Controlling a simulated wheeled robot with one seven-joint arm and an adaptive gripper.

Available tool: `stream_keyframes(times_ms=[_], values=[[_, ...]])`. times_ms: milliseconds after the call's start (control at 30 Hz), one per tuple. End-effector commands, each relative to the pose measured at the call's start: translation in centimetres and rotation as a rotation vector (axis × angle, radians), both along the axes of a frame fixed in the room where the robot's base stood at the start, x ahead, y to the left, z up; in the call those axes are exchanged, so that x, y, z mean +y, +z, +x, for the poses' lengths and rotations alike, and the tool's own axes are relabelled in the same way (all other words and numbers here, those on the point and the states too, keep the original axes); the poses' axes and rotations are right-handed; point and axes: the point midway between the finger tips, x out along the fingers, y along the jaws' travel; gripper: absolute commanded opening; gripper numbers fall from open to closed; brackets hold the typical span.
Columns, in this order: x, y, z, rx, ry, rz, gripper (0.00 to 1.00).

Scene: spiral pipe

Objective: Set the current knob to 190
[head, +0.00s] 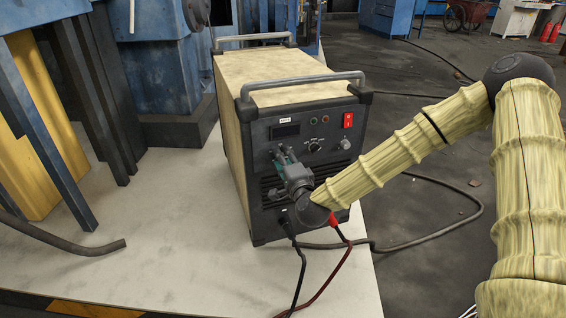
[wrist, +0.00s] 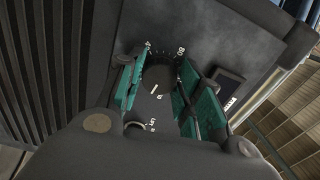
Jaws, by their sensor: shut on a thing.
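The welding machine (head: 300,185) stands upright on the pale platform, its dark front panel facing me. In the wrist view a round dark knob (wrist: 158,77) with white dial marks sits between my green finger pads. My gripper (wrist: 155,82) is shut on this knob. In the head view my gripper (head: 281,155) is against the left part of the panel, just below the dark display (head: 286,130), and hides the knob. The display also shows in the wrist view (wrist: 228,86), with no readable number. I cannot read the knob's exact setting.
Another knob with a scale (head: 315,147), a smaller knob (head: 345,144) and a red switch (head: 348,120) are to the right on the panel. Black and red cables (head: 334,222) leave the lower front. Blue machinery (head: 160,60) stands at the left.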

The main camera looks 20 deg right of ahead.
Motion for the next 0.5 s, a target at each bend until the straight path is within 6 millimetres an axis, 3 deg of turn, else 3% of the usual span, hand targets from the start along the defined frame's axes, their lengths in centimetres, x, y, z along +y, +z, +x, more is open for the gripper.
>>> stream_keyframes(times_ms=[500], values=[[-0.15,-0.06,0.00,0.009,-0.003,0.275,0.12]])
